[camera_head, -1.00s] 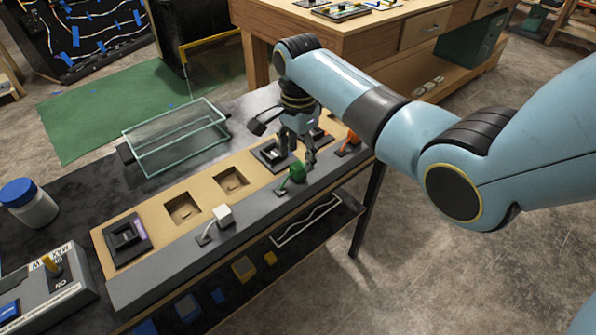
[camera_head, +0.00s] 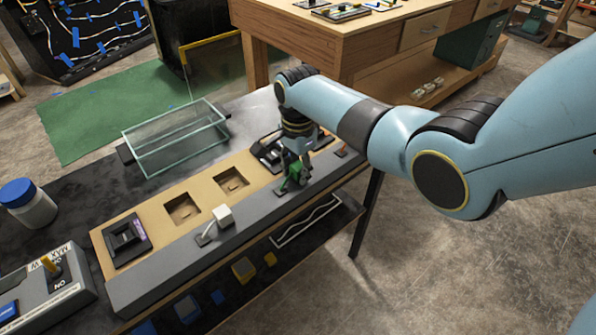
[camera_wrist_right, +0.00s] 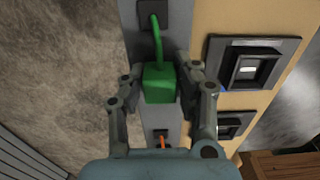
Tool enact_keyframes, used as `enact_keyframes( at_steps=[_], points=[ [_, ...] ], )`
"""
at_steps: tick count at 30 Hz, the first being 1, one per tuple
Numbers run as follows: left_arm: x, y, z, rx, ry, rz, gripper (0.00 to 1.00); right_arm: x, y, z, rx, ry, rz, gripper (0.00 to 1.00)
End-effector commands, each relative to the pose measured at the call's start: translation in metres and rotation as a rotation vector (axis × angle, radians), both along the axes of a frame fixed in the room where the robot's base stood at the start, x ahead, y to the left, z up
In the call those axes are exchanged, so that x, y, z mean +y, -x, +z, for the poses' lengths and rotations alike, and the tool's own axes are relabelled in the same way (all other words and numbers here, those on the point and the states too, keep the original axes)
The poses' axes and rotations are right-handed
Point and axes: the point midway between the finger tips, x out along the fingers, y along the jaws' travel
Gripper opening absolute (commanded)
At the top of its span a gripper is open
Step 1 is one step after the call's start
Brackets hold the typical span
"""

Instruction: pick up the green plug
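The green plug (camera_head: 297,173) is a block on a green cable, at the grey front strip of the console. In the right wrist view the green plug (camera_wrist_right: 159,84) sits between the two fingers of my right gripper (camera_wrist_right: 161,72), with its cable running up to a dark base. The fingers are spread on either side of it; a narrow gap seems to show at each side. In the head view my right gripper (camera_head: 292,181) is down at the plug and partly covers it. My left gripper is not in view.
A white plug (camera_head: 222,214) stands farther left on the strip. The console's tan panel (camera_head: 207,190) has two empty square recesses and a dark socket (camera_head: 127,241). An orange cable (camera_wrist_right: 163,141) shows close by in the wrist view. A glass box (camera_head: 175,138) stands behind.

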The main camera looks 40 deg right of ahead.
Motion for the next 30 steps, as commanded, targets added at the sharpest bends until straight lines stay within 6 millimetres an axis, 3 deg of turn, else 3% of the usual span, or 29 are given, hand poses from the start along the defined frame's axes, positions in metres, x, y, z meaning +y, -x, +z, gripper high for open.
enact_keyframes(
  at_steps=[1,4,14,22,30],
  points=[
    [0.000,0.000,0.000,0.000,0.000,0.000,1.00,0.000,0.000,0.000,0.000,0.000,0.000,0.13],
    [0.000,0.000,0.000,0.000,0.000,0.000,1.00,0.000,0.000,0.000,0.000,0.000,0.000,0.00],
    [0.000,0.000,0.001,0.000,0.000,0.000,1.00,0.000,0.000,0.003,-0.001,0.000,0.000,0.00],
    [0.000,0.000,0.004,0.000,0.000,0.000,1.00,-0.001,-0.001,0.041,-0.004,0.001,0.000,0.00],
    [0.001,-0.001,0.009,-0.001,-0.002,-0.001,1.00,-0.043,0.044,0.076,-0.002,0.007,-0.001,0.00]
  ],
)
